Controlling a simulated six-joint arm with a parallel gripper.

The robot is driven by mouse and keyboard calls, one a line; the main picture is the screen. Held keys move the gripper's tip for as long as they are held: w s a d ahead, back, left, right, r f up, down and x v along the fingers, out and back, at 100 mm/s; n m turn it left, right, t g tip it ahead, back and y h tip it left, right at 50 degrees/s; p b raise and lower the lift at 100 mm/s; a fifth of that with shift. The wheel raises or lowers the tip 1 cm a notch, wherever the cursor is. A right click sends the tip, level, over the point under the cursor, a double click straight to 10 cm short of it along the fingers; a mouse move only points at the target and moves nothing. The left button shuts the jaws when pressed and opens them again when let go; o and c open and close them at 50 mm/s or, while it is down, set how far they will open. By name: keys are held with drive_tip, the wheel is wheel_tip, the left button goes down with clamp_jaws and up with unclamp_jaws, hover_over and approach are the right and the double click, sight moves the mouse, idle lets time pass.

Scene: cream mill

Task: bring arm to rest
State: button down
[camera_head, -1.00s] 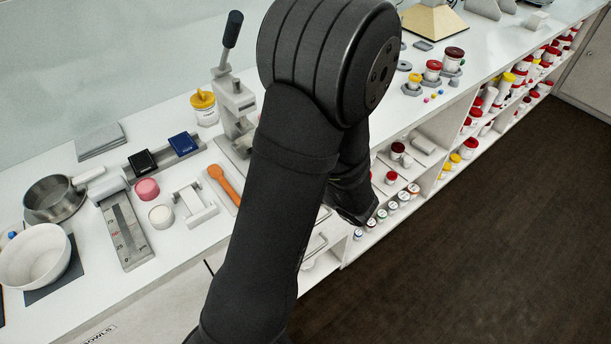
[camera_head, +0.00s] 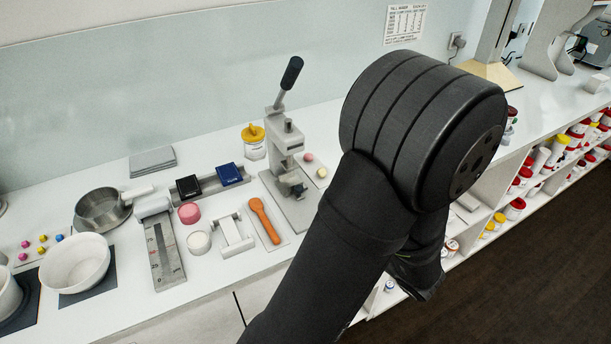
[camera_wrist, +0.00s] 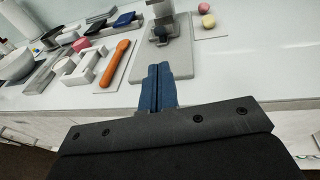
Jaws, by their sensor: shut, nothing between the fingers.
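My gripper (camera_wrist: 158,88) shows in the wrist view with its blue fingers together and nothing between them. It points toward the front edge of the white counter (camera_wrist: 225,80), in front of the grey base plate (camera_wrist: 172,60) of the lever press. In the head view my dark arm fills the centre right, bent in front of the counter, and hides the gripper's fingers. The lever press (camera_head: 284,140) stands upright on the counter to the left of my arm, with its black-tipped handle raised.
An orange spoon (camera_head: 264,220), a white stand (camera_head: 233,233), a pink piece (camera_head: 189,213), a metal pan (camera_head: 99,209) and a white bowl (camera_head: 75,265) sit on the counter to the left. Open shelves with several jars (camera_head: 515,208) are on the right. Dark floor (camera_head: 510,285) lies clear in front.

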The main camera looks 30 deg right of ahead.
sight(302, 191)
drive_tip(key=x, duration=1.2)
drive_tip(key=shift+w, duration=0.4)
